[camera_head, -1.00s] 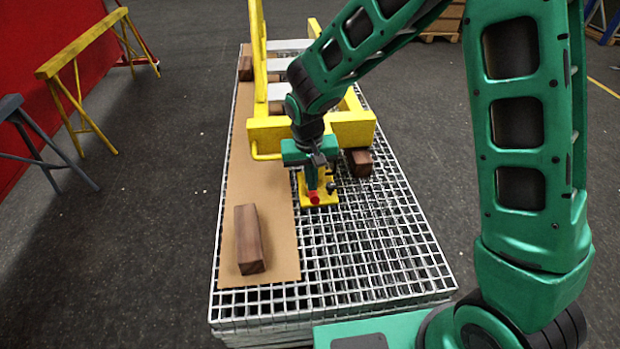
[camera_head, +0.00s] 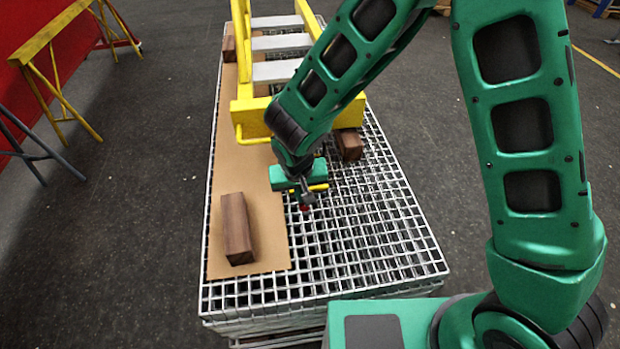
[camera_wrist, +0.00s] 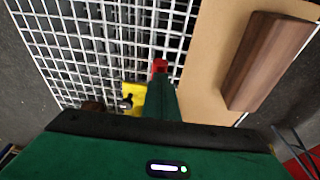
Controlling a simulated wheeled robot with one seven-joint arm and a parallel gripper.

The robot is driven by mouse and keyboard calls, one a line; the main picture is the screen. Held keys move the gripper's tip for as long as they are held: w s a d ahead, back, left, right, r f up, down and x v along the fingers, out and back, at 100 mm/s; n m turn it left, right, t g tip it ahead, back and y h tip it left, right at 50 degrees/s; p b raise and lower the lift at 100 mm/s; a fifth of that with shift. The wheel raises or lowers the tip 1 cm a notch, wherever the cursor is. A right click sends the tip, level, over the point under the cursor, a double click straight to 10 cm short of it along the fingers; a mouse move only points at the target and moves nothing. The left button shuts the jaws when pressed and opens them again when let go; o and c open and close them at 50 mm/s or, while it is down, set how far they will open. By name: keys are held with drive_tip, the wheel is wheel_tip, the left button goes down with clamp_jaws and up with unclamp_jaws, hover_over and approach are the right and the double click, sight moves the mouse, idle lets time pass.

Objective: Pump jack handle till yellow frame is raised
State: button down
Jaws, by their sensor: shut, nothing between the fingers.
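The yellow frame (camera_head: 345,112) lies along the far part of the grating stack, its near crossbeam close to a brown wood block (camera_head: 349,145). The yellow jack (camera_head: 319,187) is mostly hidden behind my gripper in the head view. In the wrist view, part of its yellow body (camera_wrist: 133,92) shows with a dark knob, left of my gripper. My gripper (camera_head: 305,201) is shut, low over the grating on the near side of the jack. A red tip (camera_wrist: 159,66) shows at its end in the wrist view. I cannot tell whether it touches the jack handle, which I cannot make out.
A brown wood block (camera_head: 237,228) lies on the cardboard sheet (camera_head: 267,246), left of my gripper. The metal grating (camera_head: 390,240) is bare to the right. Yellow and dark trestles stand on the floor at left, beside a red panel (camera_head: 32,32).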

sight(303, 207)
drive_tip(key=shift+s+d+f, duration=0.1)
drive_tip(key=shift+s+f, duration=0.15)
drive_tip(key=shift+f, duration=0.85)
drive_tip(key=shift+s+d+f, duration=0.1)
drive_tip(key=shift+s+f, duration=0.15)
drive_tip(key=shift+f, duration=0.85)
drive_tip(key=shift+s, duration=0.1)
drive_tip(key=v, duration=0.3)
drive_tip(key=shift+a+r, duration=0.3)
drive_tip(key=shift+r, duration=0.15)
drive_tip(key=s+r, duration=0.6)
drive_tip(key=r, duration=0.1)
drive_tip(key=shift+s+d+r, duration=0.2)
drive_tip(key=shift+r, duration=0.1)
